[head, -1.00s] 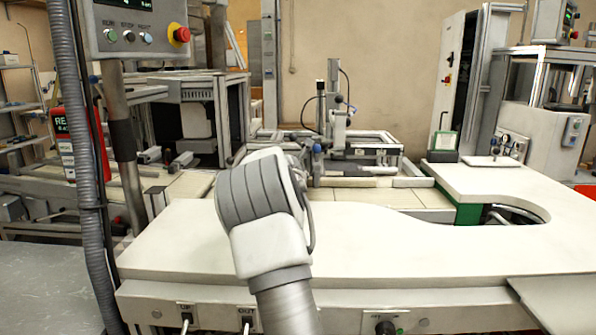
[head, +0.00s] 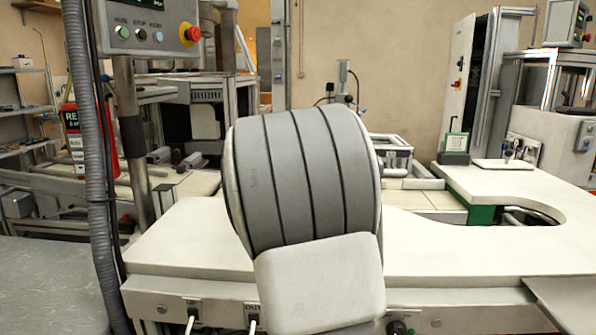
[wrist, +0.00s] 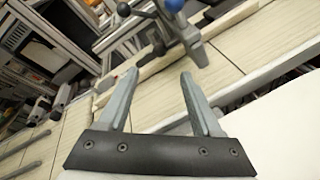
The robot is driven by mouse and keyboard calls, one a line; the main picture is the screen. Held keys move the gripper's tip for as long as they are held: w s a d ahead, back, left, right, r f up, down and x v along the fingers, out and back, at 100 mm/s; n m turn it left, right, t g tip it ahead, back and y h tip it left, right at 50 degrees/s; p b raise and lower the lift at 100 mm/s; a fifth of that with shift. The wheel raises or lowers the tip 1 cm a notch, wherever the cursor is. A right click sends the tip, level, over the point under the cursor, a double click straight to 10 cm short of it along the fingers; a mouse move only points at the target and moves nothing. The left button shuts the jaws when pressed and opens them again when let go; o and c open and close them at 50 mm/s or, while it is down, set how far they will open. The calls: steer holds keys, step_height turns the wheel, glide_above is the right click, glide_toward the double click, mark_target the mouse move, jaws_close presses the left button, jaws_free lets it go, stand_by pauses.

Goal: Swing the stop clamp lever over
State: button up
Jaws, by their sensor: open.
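In the wrist view my gripper (wrist: 158,76) is open, with its two grey fingers spread apart and nothing between them. A clamp lever with a blue ball knob (wrist: 173,5) shows beyond the fingertips at the top of the wrist view. The fingers are apart from these parts. In the head view my own arm hides the gripper and the clamp area.
A white worktop (head: 450,245) with a curved cutout lies in front. A metal frame (head: 392,150) shows partly behind my arm. A control panel with a red stop button (head: 188,33) hangs at upper left. A small green-framed stand (head: 456,145) is on the right.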

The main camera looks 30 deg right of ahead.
steer(key=shift+v, duration=1.7)
